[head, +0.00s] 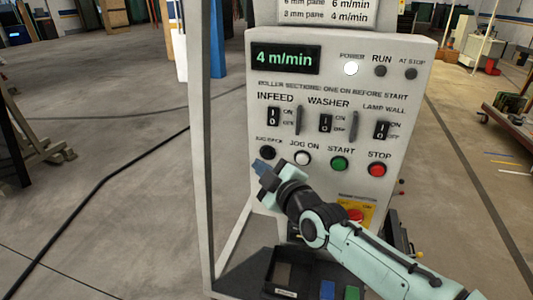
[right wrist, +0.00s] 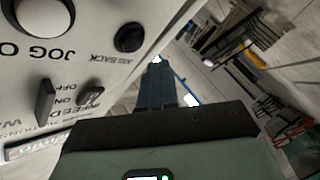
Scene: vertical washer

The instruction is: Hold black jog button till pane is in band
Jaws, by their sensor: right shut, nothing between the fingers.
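The black jog button (head: 267,152), labelled JOG BACK, sits at the lower left of the white control panel (head: 410,110). It also shows in the right wrist view (right wrist: 130,37), standing out from the panel. My right gripper (head: 259,165) is shut and empty, its blue fingertips just below the black button in the head view. In the right wrist view the fingertips (right wrist: 157,63) appear beside the button, with a visible gap. The white JOG ON button (head: 302,158) is right of the black one. My left gripper, the pane and the band are not in view.
The green START (head: 339,163) and red STOP (head: 377,169) buttons are further right, with rocker switches above. The display (head: 285,58) reads 4 m/min and the POWER lamp (head: 350,68) is lit white. A grey post (head: 200,150) stands left of the panel.

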